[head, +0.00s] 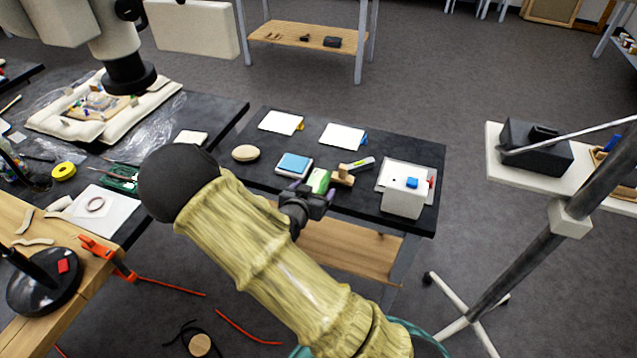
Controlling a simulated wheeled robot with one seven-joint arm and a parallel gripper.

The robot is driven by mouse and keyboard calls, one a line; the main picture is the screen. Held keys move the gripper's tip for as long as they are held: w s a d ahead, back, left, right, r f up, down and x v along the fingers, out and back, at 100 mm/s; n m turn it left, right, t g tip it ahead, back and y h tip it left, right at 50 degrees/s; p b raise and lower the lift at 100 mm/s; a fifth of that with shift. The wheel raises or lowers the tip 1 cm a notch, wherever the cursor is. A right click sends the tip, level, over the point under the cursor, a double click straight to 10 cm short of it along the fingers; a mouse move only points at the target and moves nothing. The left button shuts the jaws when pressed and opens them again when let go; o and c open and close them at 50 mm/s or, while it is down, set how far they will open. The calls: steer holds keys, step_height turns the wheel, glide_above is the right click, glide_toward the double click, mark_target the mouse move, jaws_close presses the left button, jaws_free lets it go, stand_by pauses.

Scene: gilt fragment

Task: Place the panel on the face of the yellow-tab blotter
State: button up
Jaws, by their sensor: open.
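The yellow-tab blotter (280,122) is a white sheet lying flat at the back left of the dark table, its yellow tab at its right edge. Its face looks bare. I cannot tell for sure which thing is the panel; a flat tan piece with coloured bits (98,106) lies within a padded white frame on the left table. My gripper (312,196) is open at the front edge of the dark table, beside a green-and-white block (318,180). It is well short of the blotter. My forearm hides part of the table's front left.
A blue-tab blotter (341,135) lies right of the yellow-tab one. A blue-topped stack (294,164), a tan oval (245,153), a wooden block (342,176) and a white box (404,200) stand nearer. A stand with a pole (535,238) is at right.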

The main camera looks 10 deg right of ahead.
stand_by(0.3)
steer(key=c, duration=1.1)
steer(key=shift+r, duration=0.15)
steer(key=shift+c, duration=0.2)
step_height(320, 180, up, 10)
steer(key=p, duration=0.1)
